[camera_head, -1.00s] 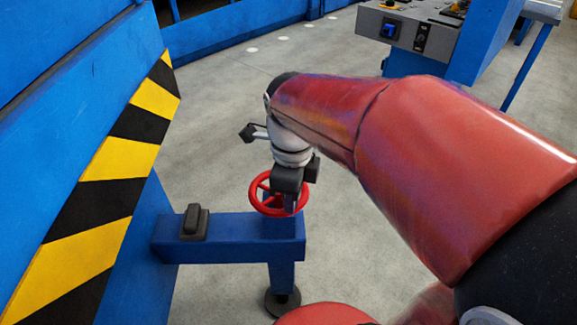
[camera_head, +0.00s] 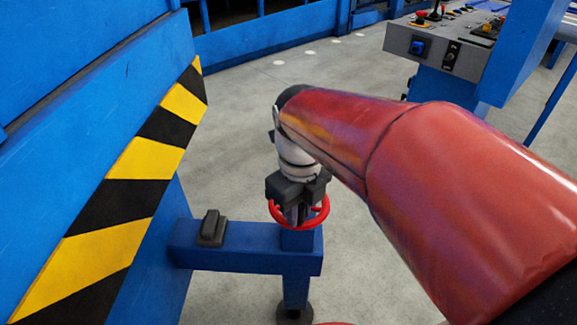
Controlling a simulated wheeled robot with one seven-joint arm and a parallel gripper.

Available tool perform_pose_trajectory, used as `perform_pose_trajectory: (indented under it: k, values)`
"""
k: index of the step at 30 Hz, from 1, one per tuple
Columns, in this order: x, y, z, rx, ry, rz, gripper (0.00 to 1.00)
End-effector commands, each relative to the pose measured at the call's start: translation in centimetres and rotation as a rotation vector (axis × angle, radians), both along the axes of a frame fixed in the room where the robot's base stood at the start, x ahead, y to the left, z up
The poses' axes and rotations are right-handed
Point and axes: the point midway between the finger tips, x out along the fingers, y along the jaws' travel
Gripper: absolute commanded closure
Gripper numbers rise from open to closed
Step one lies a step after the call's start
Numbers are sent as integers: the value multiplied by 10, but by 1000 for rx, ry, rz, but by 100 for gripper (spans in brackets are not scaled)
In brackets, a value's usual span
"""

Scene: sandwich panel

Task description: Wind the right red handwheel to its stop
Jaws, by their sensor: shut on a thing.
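The red handwheel (camera_head: 322,217) sits on top of a post at the right end of a blue bracket (camera_head: 245,259). My gripper (camera_head: 297,208) points down at the wheel from above, at the end of my red arm. Its dark jaws are shut on the wheel. The gripper hides the wheel's hub and much of its far rim, so the exact spot of the grip is not clear.
A blue panel with a yellow and black striped edge (camera_head: 143,158) stands close on the left. A dark block (camera_head: 212,228) sits on the bracket. A grey control box (camera_head: 432,46) stands at the back right. Open grey floor lies between.

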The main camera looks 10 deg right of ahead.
Motion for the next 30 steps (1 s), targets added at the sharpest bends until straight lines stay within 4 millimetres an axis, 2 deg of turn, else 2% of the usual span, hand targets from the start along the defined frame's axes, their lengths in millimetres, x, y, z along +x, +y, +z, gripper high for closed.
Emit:
perform_pose_trajectory:
  k: [8, 9, 14, 23, 26, 30]
  values:
    - [0, 1, 0, 2, -3, 1, 100]
    - [1, 1, 0, 2, -3, 1, 78]
    - [0, 1, 0, 1, -2, 2, 57]
    - [0, 1, 2, 1, -2, 1, 57]
    - [1, 1, 12, 1, -4, 1, 57]
    - [1, 1, 36, 1, -5, 1, 57]
